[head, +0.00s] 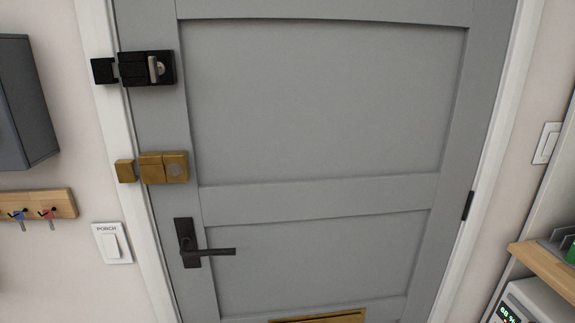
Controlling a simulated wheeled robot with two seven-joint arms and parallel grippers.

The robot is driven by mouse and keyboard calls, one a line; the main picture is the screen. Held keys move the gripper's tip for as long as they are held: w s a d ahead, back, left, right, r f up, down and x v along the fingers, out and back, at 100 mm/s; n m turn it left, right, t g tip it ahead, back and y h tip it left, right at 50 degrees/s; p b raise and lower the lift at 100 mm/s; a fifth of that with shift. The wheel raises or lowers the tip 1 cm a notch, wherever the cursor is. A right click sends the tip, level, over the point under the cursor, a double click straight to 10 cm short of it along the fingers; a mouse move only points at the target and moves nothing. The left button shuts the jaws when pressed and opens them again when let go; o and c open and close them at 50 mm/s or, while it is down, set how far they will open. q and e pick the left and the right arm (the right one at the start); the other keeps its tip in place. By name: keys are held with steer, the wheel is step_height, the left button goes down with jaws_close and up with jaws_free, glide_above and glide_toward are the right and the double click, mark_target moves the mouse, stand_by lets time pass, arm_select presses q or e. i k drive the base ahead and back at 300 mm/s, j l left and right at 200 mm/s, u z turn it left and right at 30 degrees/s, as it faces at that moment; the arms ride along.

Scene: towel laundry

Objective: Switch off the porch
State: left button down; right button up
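The porch switch (112,243) is a white wall plate with a rocker, labelled PORCH, on the wall left of the grey door. It is low in the head view, beside the white door frame. I cannot tell from the rocker's tilt whether it is on or off. Neither of my grippers shows in the head view.
The grey door (320,110) is shut, with a black lock (147,68), a brass lock (164,168) and a black lever handle (200,250). A wooden key rack (62,203) and grey cabinet (22,105) are left. Another white switch (546,143) and wooden shelf (545,266) are right.

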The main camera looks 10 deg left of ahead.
mark_target(110, 242)
steer(key=u, duration=1.45)
steer(key=i+l+z, duration=0.1)
steer(key=i+z, duration=0.65)
